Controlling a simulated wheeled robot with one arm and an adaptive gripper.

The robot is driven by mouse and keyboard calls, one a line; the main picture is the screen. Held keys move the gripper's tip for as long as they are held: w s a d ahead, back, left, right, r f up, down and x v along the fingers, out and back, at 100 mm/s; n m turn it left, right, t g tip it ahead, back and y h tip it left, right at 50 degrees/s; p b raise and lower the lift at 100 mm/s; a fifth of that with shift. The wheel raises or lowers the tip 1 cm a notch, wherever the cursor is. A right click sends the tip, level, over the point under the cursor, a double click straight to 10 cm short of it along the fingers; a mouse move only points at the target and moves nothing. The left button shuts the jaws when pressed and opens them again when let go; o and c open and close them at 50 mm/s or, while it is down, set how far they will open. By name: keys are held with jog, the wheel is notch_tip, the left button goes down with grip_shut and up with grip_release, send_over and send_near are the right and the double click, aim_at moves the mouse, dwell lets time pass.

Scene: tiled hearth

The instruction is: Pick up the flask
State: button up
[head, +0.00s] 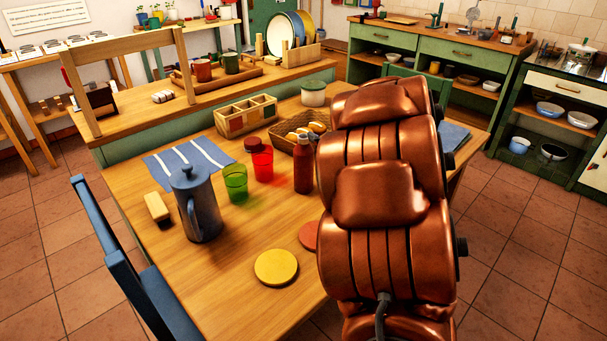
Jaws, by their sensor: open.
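A dark red-brown bottle, which looks like the flask (303,166), stands upright on the wooden table, just left of my arm. It has a darker neck and cap. A red tumbler (262,164) and a green tumbler (235,182) stand to its left. My copper-coloured arm fills the right middle of the head view and hides part of the table behind it. My gripper is not visible, so I cannot see where it is relative to the flask.
A blue jug (195,203) stands at left, near a light wooden block (157,207). A wicker basket (284,139) of bread-like items sits behind the flask, beside a divided box (246,118). Yellow (276,267) and red (308,236) discs lie in front. A blue chair (117,255) borders the table.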

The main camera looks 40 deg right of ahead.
aim_at(304, 137)
jog(key=w+a+f+y, duration=0.1)
jog(key=w+a+f+t+y+b, duration=0.1)
jog(key=w+y, duration=0.1)
jog(key=w+a+f+n+y, duration=0.1)
jog(key=shift+w+t, duration=0.25)
jog(key=shift+t, duration=0.05)
jog(key=shift+w, duration=0.5)
jog(key=shift+c, duration=0.3)
grip_shut()
dwell(0.4)
